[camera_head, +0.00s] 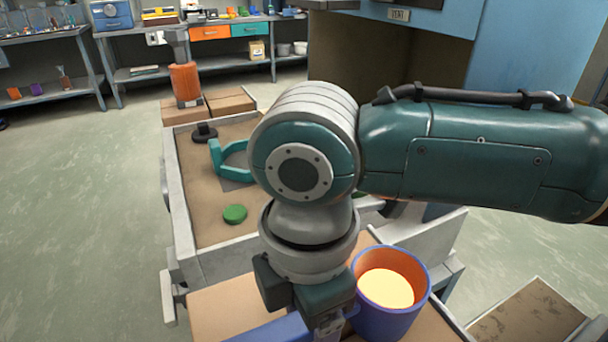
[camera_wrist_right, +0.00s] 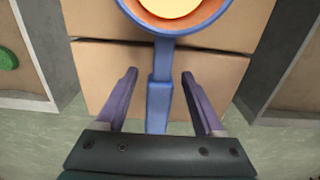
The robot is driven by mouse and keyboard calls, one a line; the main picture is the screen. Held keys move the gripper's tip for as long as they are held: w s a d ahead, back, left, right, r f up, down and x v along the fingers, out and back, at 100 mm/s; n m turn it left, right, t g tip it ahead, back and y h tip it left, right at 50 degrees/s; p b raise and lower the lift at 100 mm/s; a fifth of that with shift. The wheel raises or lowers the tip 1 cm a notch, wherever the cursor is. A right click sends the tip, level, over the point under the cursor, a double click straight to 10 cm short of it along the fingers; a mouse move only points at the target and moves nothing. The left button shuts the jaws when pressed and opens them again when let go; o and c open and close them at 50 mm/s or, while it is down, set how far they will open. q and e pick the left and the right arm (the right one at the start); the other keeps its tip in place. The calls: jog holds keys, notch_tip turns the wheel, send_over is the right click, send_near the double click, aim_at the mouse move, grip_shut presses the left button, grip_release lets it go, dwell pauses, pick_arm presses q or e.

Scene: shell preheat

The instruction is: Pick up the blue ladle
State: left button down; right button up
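The blue ladle (camera_head: 385,322) has a deep cup with an orange inside and a glowing yellow fill. Its cup sits at the lower middle of the head view, on brown blocks. In the right wrist view the ladle's straight handle (camera_wrist_right: 160,88) runs down from the cup, between the fingers. My right gripper (camera_wrist_right: 160,73) is open, with one finger on each side of the handle and a gap on both sides. In the head view my right arm and wrist hide part of the handle. My left gripper is not in view.
A pale-walled tray (camera_head: 205,275) with a sandy floor holds a green disc (camera_head: 235,214) and a teal frame (camera_head: 218,157). An orange cylinder (camera_head: 185,82) stands on brown blocks behind it. Shelves line the back wall. Open floor (camera_head: 80,200) lies at left.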

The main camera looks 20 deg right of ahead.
grip_shut()
dwell(0.3)
jog(key=shift+r, duration=0.15)
dwell(0.3)
